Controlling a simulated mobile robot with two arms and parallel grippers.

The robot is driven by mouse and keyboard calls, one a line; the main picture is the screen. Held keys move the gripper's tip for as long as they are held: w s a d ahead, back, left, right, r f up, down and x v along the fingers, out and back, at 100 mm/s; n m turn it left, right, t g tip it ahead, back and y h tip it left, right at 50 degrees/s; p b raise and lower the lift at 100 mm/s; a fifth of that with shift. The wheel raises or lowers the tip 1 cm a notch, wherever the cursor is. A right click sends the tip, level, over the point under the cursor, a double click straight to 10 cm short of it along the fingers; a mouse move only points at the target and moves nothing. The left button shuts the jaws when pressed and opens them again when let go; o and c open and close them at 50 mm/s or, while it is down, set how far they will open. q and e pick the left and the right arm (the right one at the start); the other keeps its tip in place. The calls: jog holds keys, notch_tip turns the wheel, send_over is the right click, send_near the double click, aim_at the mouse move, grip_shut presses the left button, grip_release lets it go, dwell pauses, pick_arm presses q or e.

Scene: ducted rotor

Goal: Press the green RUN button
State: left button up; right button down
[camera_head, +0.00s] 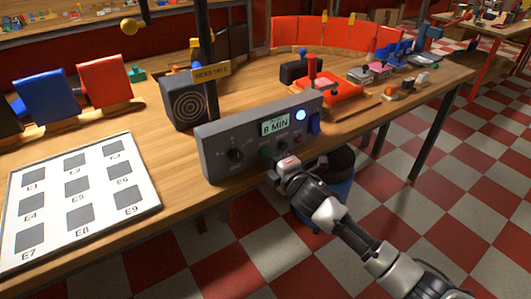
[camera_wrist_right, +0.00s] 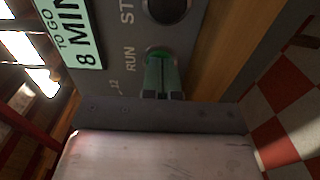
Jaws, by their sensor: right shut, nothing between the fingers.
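The grey control box (camera_head: 222,142) stands at the front edge of the bench, with a display reading "8 MIN", a dial and a lit blue-white lamp. The green RUN button (camera_wrist_right: 160,54) is beside the RUN label in the right wrist view; in the head view it is mostly hidden by my gripper. My right gripper (camera_head: 273,160) is shut and empty at the lower front of the box. In the wrist view its fingertips (camera_wrist_right: 162,80) overlap the green button; I cannot tell whether they press it. My left gripper is not in view.
A dark STOP button (camera_wrist_right: 167,8) sits beside RUN. A white board with labelled grey squares (camera_head: 150,205) lies left of the box. A red tray (camera_head: 330,92) and a dark speaker-like box (camera_head: 184,104) stand behind. A blue bin (camera_head: 335,190) is below the bench edge.

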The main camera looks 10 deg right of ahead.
jog(key=p+v, duration=0.2)
jog(key=v, duration=0.5)
dwell(0.6)
dwell(0.5)
